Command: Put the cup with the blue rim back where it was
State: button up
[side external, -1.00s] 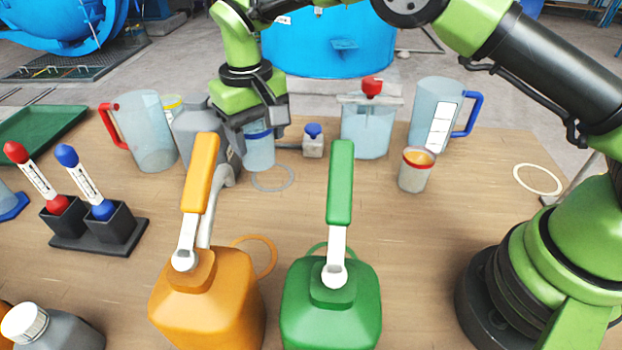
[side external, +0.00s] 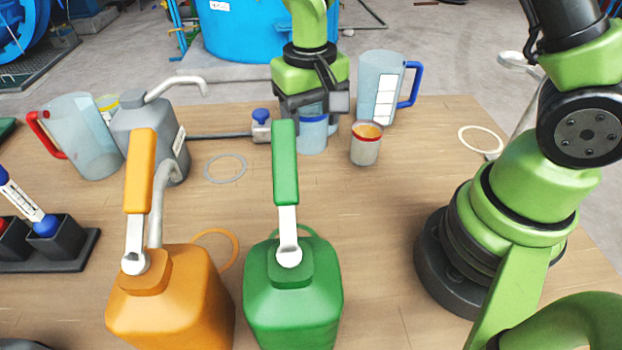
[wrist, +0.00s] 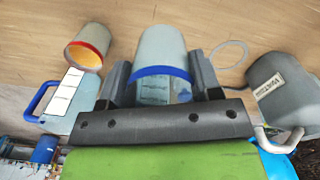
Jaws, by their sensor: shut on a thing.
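The cup with the blue rim (side external: 313,139) is pale and translucent. My gripper (side external: 312,112) is shut on it from above and holds it upright. In the wrist view the cup (wrist: 158,48) sits between the two dark fingers of my gripper (wrist: 161,84), its blue rim towards the palm. I cannot tell whether its base touches the table. A grey ring (side external: 225,168) lies on the table left of the cup; it also shows in the wrist view (wrist: 245,52). A cream ring (side external: 483,140) lies farther right.
A red-rimmed cup with orange contents (side external: 366,147) stands close right of my gripper. A blue-handled pitcher (side external: 380,88) stands behind it. A green jug (side external: 293,300) and an orange jug (side external: 170,305) stand in front, a grey can (side external: 150,130) left. Table near the grey ring is clear.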

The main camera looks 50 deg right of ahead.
notch_tip(320, 180, down, 10)
jog(key=shift+r, duration=0.2)
jog(key=shift+s+f, duration=0.1)
jog(key=o, duration=1)
notch_tip(320, 180, up, 12)
jog(key=shift+a+r, duration=0.1)
jog(key=shift+r, duration=0.15)
jog(key=s+r+t, duration=0.2)
jog(key=s+r, duration=0.3)
jog(key=s+r+t+y, duration=0.1)
jog(key=s+r+t, duration=0.1)
jog(key=s+r, duration=0.3)
jog(key=s+d+r+t+y, duration=0.1)
jog(key=s+r+t, duration=0.2)
jog(key=s+r, duration=0.2)
jog(key=shift+r, duration=0.15)
